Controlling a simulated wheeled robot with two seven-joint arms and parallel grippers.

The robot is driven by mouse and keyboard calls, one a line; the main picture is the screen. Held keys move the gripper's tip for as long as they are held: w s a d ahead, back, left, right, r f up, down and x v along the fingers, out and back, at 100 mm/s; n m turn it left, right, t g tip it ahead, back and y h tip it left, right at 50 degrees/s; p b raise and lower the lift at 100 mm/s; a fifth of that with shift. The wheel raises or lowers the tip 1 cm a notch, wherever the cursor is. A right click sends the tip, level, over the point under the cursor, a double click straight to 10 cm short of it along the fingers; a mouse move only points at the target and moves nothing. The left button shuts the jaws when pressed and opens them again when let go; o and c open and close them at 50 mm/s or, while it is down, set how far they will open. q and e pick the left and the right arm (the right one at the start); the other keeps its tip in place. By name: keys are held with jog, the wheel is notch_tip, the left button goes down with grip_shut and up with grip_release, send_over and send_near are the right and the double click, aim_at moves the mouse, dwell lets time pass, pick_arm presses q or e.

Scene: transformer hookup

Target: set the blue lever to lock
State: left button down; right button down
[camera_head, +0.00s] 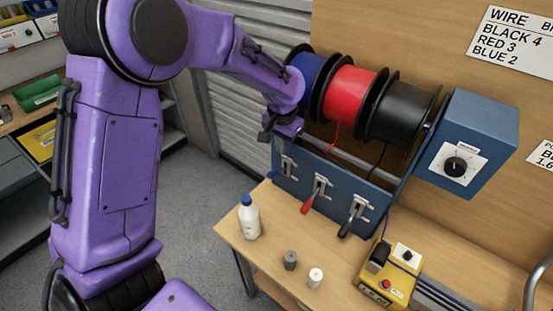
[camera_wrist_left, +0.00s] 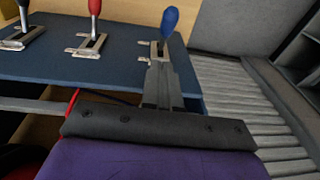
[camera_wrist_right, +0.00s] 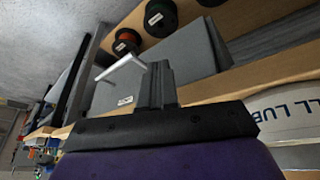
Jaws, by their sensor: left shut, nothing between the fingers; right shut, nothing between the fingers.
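The blue lever (camera_wrist_left: 170,20) stands up from its metal bracket at the end of the blue panel (camera_wrist_left: 120,62) in the left wrist view. In the head view only its blue grip (camera_head: 272,174) shows, at the left end of the panel. My left gripper (camera_wrist_left: 160,68) is shut and empty, its fingertips close beside the base of the blue lever; I cannot tell whether they touch it. In the head view my left gripper (camera_head: 270,134) is above the panel's left end. My right gripper (camera_wrist_right: 157,68) is shut and empty, away from the levers.
Red (camera_head: 307,204) and black (camera_head: 344,230) levers stand beside the blue one. Blue, red (camera_head: 352,97) and black wire spools hang above. A white bottle (camera_head: 248,218), two small cylinders and a yellow device (camera_head: 392,272) stand on the bench. A grey box (camera_wrist_right: 185,60) is near my right gripper.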

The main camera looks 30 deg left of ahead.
aim_at(277, 171)
pick_arm(q)
jog(key=f, duration=0.2)
jog(key=s+f+p, duration=0.1)
jog(key=f, duration=0.1)
jog(key=a+f+p, duration=0.1)
jog(key=f, duration=0.1)
jog(key=shift+s, duration=0.2)
jog(key=shift+a+f, duration=0.1)
jog(key=shift+s, duration=0.15)
